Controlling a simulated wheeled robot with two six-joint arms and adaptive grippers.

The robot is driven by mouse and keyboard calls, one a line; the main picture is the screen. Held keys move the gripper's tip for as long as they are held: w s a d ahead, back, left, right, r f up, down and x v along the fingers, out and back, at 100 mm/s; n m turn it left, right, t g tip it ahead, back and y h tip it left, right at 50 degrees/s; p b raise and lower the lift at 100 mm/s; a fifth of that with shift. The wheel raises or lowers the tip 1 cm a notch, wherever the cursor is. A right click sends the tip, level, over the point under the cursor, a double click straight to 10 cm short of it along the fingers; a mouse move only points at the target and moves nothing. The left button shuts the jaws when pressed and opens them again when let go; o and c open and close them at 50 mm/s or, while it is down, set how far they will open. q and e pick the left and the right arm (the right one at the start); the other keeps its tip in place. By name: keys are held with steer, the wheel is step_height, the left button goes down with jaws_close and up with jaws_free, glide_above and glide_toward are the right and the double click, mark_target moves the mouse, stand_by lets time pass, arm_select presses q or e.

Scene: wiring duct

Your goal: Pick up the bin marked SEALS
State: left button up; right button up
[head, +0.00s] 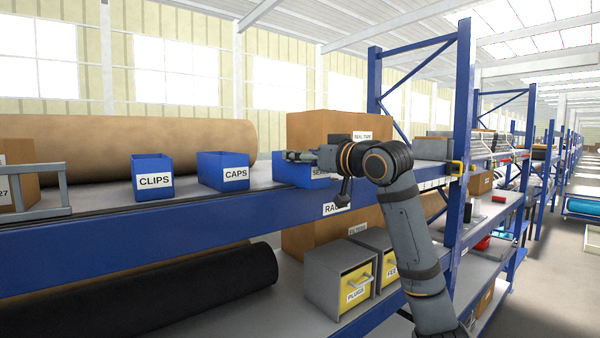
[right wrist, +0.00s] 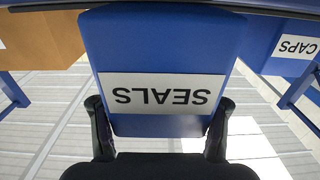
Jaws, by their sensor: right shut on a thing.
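The blue bin marked SEALS (head: 281,174) is at the front of the upper shelf, mostly behind my right gripper (head: 302,156) in the head view. In the right wrist view the SEALS bin (right wrist: 160,55) appears upside down, its white label facing the camera. My right gripper's two fingers stand at the bin's left and right sides, shut on it. I cannot tell whether the bin's bottom touches the shelf. My left gripper is not in view.
Blue bins marked CAPS (head: 223,172) and CLIPS (head: 153,178) stand left on the same shelf (head: 110,195). A large cardboard box (head: 310,125) is close behind. A blue upright (head: 462,100) rises at right. A PLUGS drawer box (head: 340,280) sits below.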

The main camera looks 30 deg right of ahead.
step_height(320, 180, up, 17)
steer(key=shift+s+a+r, duration=0.1)
steer(key=shift+r, duration=0.45)
